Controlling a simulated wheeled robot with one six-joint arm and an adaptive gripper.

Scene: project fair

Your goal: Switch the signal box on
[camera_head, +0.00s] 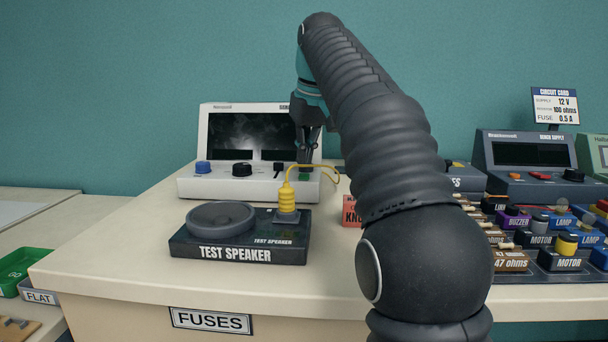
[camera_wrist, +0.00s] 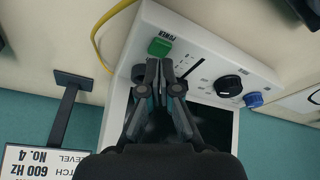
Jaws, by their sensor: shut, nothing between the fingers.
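The signal box (camera_head: 212,188) is a pale case with a dark screen (camera_head: 240,130), standing at the back of the bench. On its front panel are a blue knob (camera_head: 203,167), a black knob (camera_head: 242,169) and a slider (camera_head: 278,170). In the wrist view, a green switch (camera_wrist: 159,47) marked POWER sits at one end of the panel (camera_wrist: 205,62). My gripper (camera_head: 305,160) is shut and empty at the box's right end. Its fingertips (camera_wrist: 160,63) are right by the green switch; I cannot tell whether they touch it.
A black test speaker (camera_head: 238,256) stands in front of the box, with a yellow plug (camera_head: 287,199) and cable. A red block (camera_head: 351,211) and several circuit parts lie to the right. A sign on a stand (camera_wrist: 38,150) shows in the wrist view. The bench's left side is clear.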

